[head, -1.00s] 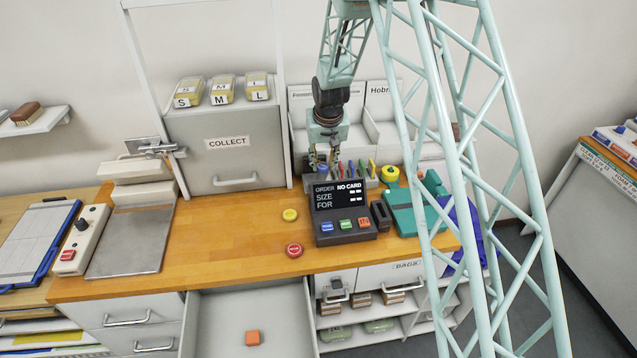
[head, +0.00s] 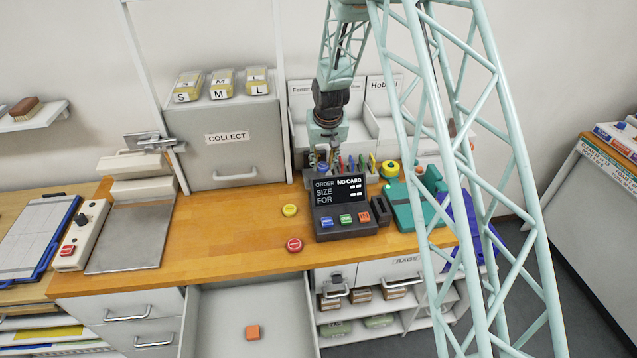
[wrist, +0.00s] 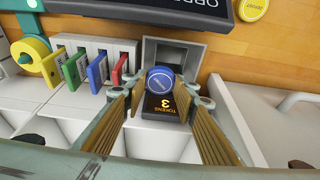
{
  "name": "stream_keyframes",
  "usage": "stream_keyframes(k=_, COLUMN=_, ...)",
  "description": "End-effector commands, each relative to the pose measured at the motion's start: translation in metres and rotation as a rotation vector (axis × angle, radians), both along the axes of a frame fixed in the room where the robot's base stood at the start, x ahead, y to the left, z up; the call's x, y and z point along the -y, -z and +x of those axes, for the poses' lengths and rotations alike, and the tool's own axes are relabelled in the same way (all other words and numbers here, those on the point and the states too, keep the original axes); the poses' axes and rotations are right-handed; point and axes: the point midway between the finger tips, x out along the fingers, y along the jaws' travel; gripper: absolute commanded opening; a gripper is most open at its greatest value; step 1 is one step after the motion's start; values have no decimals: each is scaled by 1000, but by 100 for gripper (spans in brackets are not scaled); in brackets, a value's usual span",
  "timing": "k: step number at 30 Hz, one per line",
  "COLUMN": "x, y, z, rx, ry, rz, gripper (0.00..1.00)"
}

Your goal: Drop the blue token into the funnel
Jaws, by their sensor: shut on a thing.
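The blue token (wrist: 161,81) is a round disc with pale lettering, between my fingertips in the wrist view. My gripper (wrist: 160,88) is shut on it. Below it in that view is a dark plate marked "TOKENS 3" (wrist: 161,106), with a grey square-walled recess (wrist: 195,52) around and beyond it. In the head view my gripper (head: 323,160) points down just behind the order display, and the blue token (head: 322,167) shows small at its tips. I cannot pick out a funnel with certainty; the grey recess could be part of one.
The order display (head: 342,190) stands directly in front of the gripper. Coloured cards (wrist: 88,68) stand left of the token in the wrist view. A yellow disc (head: 290,210) and a red disc (head: 294,245) lie on the wooden counter (head: 230,240). The drawer (head: 215,325) is open.

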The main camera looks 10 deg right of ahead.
Motion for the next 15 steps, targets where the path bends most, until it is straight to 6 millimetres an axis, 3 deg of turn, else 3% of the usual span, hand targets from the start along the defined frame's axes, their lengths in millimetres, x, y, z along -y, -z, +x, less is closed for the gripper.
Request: stream_keyframes(k=15, x=0, y=36, z=0, rx=0, ry=0, rz=0, gripper=18)
